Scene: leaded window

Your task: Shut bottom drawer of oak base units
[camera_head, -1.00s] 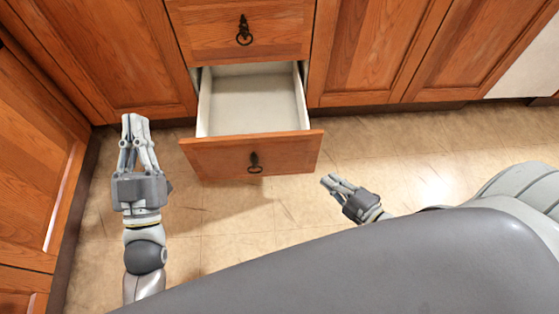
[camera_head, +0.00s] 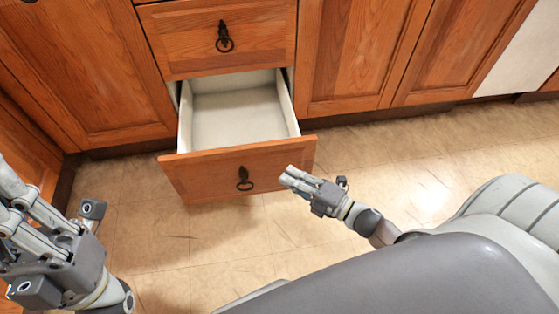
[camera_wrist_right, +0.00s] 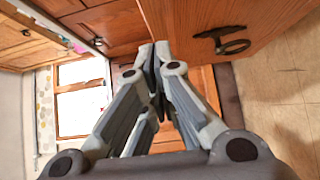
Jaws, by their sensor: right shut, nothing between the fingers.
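The bottom drawer (camera_head: 237,174) of the oak base units is pulled out, with its pale, empty inside showing from above. A dark ring handle (camera_head: 245,180) hangs on its front. My right gripper (camera_head: 287,176) is shut and empty, close to the right part of the drawer front; I cannot tell whether it touches. In the right wrist view the shut fingertips (camera_wrist_right: 153,50) are beside the drawer front (camera_wrist_right: 265,25), with the ring handle (camera_wrist_right: 225,40) to their right. My left gripper (camera_head: 10,195) is at the left edge of the head view, partly cut off, and its fingers' opening is unclear.
A shut upper drawer (camera_head: 220,35) with a ring handle is above the open one. Shut cupboard doors (camera_head: 365,50) flank both sides. The tiled floor (camera_head: 390,150) to the right of the drawer is clear.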

